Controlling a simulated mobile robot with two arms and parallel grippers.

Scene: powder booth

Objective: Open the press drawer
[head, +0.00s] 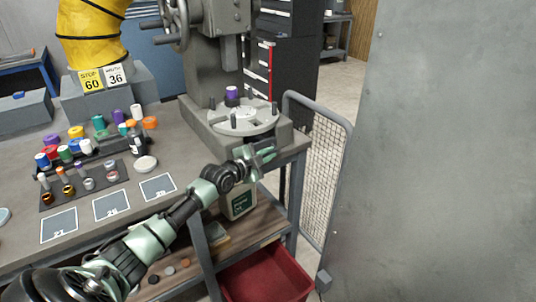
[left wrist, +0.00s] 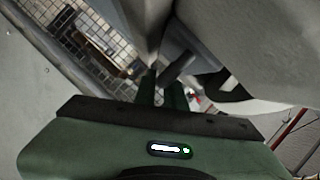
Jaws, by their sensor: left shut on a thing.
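The grey press (head: 215,60) stands at the back of the bench. Its base carries a round light plate (head: 258,122) with short dark pegs and a purple-capped piece (head: 232,92) on it. My left gripper (head: 265,155) is at the front of the press base, below the plate. In the left wrist view its fingers (left wrist: 160,90) are shut at a short grey bar (left wrist: 178,68), which looks like the drawer handle. The handle is hidden by the gripper in the head view, and I cannot tell how far the drawer is out. My right gripper is not in view.
Powder jars (head: 80,148) and labelled mats (head: 112,205) cover the bench to the left. A red bin (head: 268,275) is below. A mesh guard (head: 322,165) and a large grey panel (head: 435,150) bound the right side.

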